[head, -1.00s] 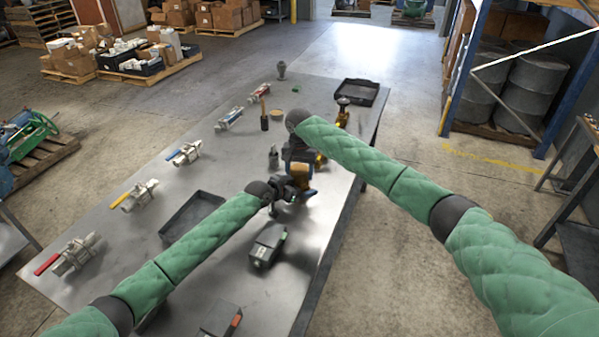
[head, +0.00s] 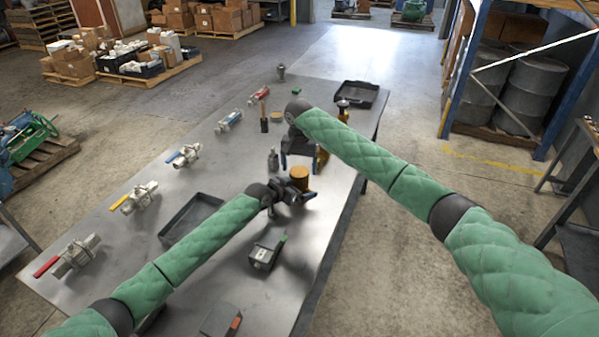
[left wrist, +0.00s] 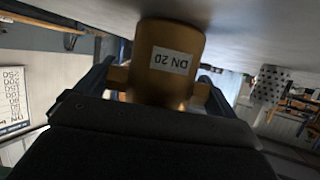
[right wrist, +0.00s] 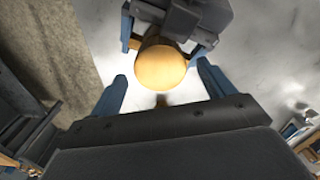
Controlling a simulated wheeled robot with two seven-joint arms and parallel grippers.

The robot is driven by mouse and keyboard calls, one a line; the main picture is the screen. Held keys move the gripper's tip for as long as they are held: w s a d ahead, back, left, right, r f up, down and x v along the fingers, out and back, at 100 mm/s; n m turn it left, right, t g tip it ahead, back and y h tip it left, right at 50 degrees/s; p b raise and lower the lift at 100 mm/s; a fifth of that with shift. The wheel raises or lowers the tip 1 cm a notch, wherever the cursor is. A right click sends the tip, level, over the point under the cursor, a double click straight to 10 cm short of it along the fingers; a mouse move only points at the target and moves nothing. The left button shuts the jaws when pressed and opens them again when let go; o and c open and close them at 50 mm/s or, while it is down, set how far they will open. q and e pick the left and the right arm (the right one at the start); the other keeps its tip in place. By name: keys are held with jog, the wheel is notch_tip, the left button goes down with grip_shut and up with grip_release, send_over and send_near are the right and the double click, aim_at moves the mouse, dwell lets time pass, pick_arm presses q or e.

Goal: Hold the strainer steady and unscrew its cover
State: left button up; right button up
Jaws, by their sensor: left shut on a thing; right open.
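The brass strainer (head: 299,174), a round body labelled DN 20, is over the near middle of the steel table. My left gripper (head: 292,194) is shut on it. In the left wrist view the strainer (left wrist: 168,65) sits between the blue fingers, its label upside down. My right gripper (head: 298,158) is open just beyond and above the strainer. In the right wrist view a smooth round brass end (right wrist: 160,68) faces the gap of my open right fingers (right wrist: 162,88), with nothing held. I cannot tell the cover from the body there.
A dark tray (head: 170,236) lies left of my left forearm, and another tray (head: 373,86) at the far right corner. Valves with coloured handles line the table's left side. A black device (head: 252,258) lies near the front. A grey bottle (head: 273,161) stands near the grippers.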

aim_at(300, 171)
jog(key=shift+r, duration=0.6)
jog(key=shift+c, duration=0.5)
jog(key=shift+r+m, duration=1)
jog(key=shift+r, duration=0.45)
jog(key=shift+f, duration=3.85)
jog(key=c, duration=1)
jog(key=shift+n, duration=1.6)
jog(key=o, duration=1.1)
